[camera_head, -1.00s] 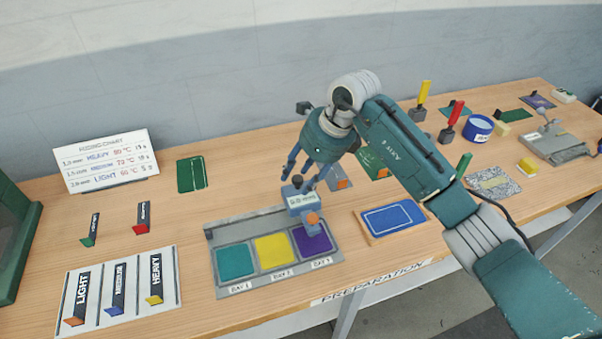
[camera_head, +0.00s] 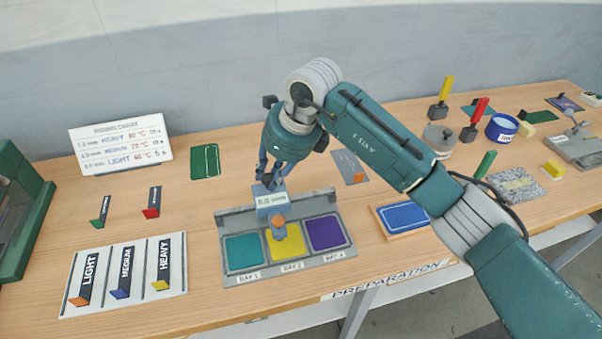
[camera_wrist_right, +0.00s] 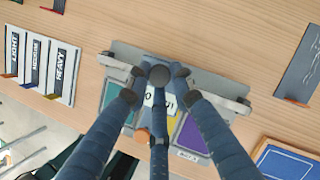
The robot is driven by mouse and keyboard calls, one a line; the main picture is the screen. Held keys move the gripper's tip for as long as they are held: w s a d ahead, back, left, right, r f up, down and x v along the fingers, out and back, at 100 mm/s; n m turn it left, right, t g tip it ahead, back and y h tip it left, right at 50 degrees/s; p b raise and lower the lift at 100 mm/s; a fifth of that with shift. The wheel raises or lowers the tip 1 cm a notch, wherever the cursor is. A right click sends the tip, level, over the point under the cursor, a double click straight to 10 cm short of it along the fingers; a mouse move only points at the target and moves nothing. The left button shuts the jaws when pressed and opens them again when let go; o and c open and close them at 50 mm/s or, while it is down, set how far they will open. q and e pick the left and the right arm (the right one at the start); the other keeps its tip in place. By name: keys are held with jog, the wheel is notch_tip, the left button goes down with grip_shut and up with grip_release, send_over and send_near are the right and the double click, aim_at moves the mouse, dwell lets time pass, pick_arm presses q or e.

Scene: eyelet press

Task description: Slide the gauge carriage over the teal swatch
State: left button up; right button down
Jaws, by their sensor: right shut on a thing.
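The gauge carriage (camera_head: 270,202) is a blue-grey block with a white label and an orange tip, sitting on the rail of the grey swatch tray (camera_head: 222,283). It stands over the yellow swatch (camera_head: 287,249), with its orange tip above that swatch. The teal swatch (camera_head: 244,250) is to its left, uncovered, and the purple swatch (camera_head: 325,233) to its right. My right gripper (camera_head: 269,183) is shut on the carriage's top. In the wrist view the fingers (camera_wrist_right: 160,80) close around its dark round knob. My left gripper is not in view.
A white card (camera_head: 125,277) with LIGHT, MEDIUM and HEAVY pieces lies left of the tray. A blue panel (camera_head: 403,216) lies to its right. A text board (camera_head: 120,147) and a green card (camera_head: 205,161) are behind.

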jog(key=s+a+b, duration=0.2)
jog(key=a, duration=0.6)
jog(key=shift+s+a+r, duration=0.15)
jog(key=shift+s, duration=0.15)
jog(key=c, duration=1.5)
grip_release()
jog(key=shift+a, duration=0.15)
jog(key=v, duration=1.2)
jog(key=shift+s, duration=0.1)
